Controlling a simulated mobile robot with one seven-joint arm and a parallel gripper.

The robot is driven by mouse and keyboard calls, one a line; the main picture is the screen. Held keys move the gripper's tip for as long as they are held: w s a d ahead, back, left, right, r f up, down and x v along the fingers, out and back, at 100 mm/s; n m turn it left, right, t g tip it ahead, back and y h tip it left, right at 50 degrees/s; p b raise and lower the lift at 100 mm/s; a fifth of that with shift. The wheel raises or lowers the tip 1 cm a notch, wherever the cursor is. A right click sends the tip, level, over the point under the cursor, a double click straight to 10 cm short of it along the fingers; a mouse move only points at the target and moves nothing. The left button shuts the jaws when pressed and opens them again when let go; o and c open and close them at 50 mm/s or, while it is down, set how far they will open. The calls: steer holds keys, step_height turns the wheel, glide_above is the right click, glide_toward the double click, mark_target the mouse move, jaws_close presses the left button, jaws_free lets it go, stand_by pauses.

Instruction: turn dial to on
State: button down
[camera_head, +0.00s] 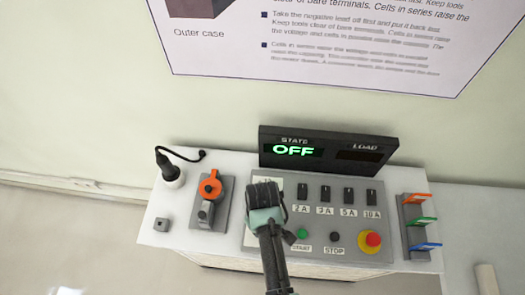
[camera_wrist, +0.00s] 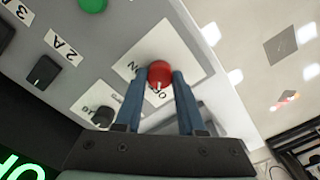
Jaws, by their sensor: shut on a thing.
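The dial (camera_wrist: 160,70) is a round red knob with a small white mark, on a white label plate (camera_wrist: 180,48) in the wrist view. The plate reads ON on one side, with a second word partly hidden by the knob and fingers. My gripper (camera_wrist: 158,80) has its two blue fingers on opposite sides of the knob, shut on it. In the head view my arm covers the dial, and the fingertips are hidden. The state display (camera_head: 293,150) shows OFF in green; the load display (camera_head: 360,155) is dark.
Several black switches (camera_head: 325,194) stand right of my arm, above a green start button (camera_head: 302,234) and a black stop button (camera_head: 334,237). A red mushroom button (camera_head: 372,239) is at right. An orange-handled device (camera_head: 210,188) stands left; coloured clips (camera_head: 420,221) stand at the far right.

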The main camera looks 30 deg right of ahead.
steer(key=shift+m, duration=0.3)
steer(key=m+p, duration=0.1)
steer(key=m, duration=0.2)
steer(key=shift+r+m+p, duration=0.1)
steer(key=shift+m+p, duration=0.2)
steer(key=shift+p, duration=0.1)
steer(key=m+p, duration=0.1)
steer(key=m, duration=0.3)
steer(key=shift+m, duration=0.3)
steer(key=m+p, duration=0.1)
steer(key=m, duration=0.3)
steer(key=shift+m+p, duration=0.5)
steer(key=shift+m, duration=2)
steer(key=c, duration=0.5)
jaws_free()
